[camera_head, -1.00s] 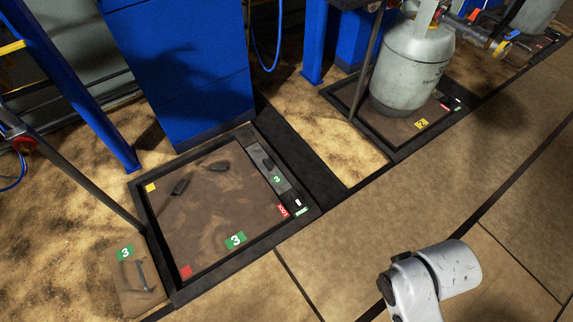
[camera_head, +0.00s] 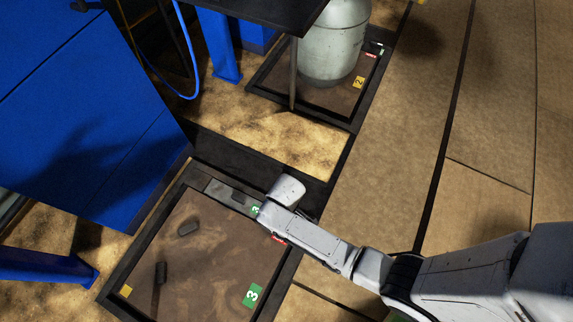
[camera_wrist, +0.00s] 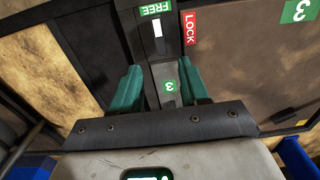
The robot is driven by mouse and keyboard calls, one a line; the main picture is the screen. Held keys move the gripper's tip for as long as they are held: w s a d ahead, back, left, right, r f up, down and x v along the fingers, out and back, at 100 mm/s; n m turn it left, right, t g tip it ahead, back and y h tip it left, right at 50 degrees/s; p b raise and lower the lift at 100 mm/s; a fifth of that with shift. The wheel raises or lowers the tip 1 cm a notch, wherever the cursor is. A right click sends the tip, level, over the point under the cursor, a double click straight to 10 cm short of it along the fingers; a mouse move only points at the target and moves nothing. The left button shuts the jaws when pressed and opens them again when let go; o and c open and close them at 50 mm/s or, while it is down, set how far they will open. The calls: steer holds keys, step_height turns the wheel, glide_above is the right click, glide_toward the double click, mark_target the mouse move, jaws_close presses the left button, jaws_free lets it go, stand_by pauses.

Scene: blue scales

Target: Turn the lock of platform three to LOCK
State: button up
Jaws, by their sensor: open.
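Platform three (camera_head: 205,240) is a brown plate in a black frame at lower left of the head view. Its grey lock strip (camera_head: 222,190) runs along one edge, partly covered by my arm. In the wrist view the strip carries a green 3 label (camera_wrist: 169,86), with a white mark (camera_wrist: 157,28) on a dark lock part farther up. The mark lines up with the green FREE label (camera_wrist: 155,8); the red LOCK label (camera_wrist: 190,27) is to its right. My gripper (camera_wrist: 159,66) is open over the strip, its teal fingers either side. Contact cannot be told.
Platform two (camera_head: 345,98) bears a grey gas cylinder (camera_head: 333,40) at the top. A blue cabinet (camera_head: 75,110) stands left of platform three. A black tabletop (camera_head: 265,12) overhangs at the top. The paved floor (camera_head: 400,150) on the right is clear.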

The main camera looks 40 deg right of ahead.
step_height(320, 180, down, 10)
steer(key=b, duration=0.6)
steer(key=shift+c, duration=0.3)
jaws_close()
